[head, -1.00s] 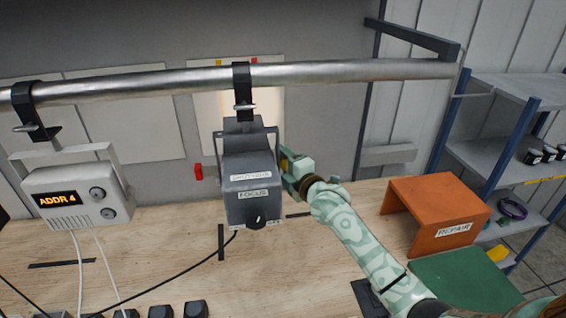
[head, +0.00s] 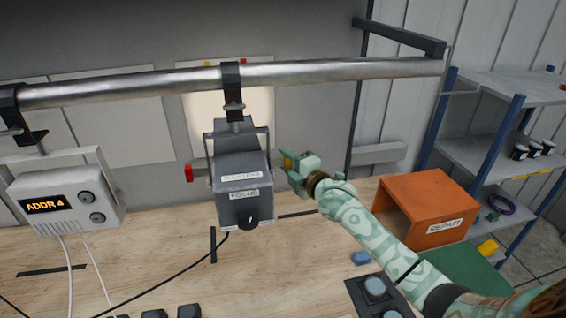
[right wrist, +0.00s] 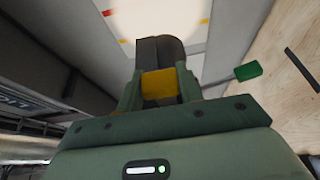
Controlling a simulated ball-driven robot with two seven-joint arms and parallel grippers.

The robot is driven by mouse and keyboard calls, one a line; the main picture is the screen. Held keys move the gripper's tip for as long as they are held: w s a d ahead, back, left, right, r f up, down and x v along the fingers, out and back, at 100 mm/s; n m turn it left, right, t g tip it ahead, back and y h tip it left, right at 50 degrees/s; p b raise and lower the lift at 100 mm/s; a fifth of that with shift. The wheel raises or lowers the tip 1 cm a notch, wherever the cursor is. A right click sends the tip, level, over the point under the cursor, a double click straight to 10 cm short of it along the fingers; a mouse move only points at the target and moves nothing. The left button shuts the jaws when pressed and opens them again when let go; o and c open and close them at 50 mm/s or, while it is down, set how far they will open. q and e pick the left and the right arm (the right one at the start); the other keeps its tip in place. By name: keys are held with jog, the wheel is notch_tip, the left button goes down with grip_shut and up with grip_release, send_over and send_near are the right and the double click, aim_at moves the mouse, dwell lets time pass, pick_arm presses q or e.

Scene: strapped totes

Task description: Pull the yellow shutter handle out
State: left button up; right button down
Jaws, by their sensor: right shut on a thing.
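The yellow shutter handle (head: 287,163) is at the tips of my right gripper (head: 290,163), just right of the grey lamp housing (head: 243,180) labelled FOCUS. In the right wrist view the yellow handle (right wrist: 158,84) sits between the two fingers of my right gripper (right wrist: 158,92), which is shut on it. A gap shows between the handle and the lamp's right side in the head view. Any link between handle and lamp is hard to make out. My left gripper is not in view.
The lamp hangs from a metal rail (head: 320,72). A red tab (head: 188,173) sticks out left of the lamp. A grey ADDR 4 box (head: 66,200) hangs at left. An orange REPAIR box (head: 426,200) stands at right. A green block (right wrist: 248,71) shows in the right wrist view.

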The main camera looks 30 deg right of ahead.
jog(key=c, duration=1.2)
grip_release()
jog(key=shift+d, duration=0.1)
jog(key=shift+o, duration=1.4)
jog(key=shift+d, duration=0.2)
jog(key=shift+s+a, duration=0.1)
jog(key=shift+s, duration=0.2)
jog(key=s+d+b, duration=0.2)
jog(key=s, duration=1.3)
jog(key=shift+s+d, duration=0.2)
jog(key=shift+s, duration=0.1)
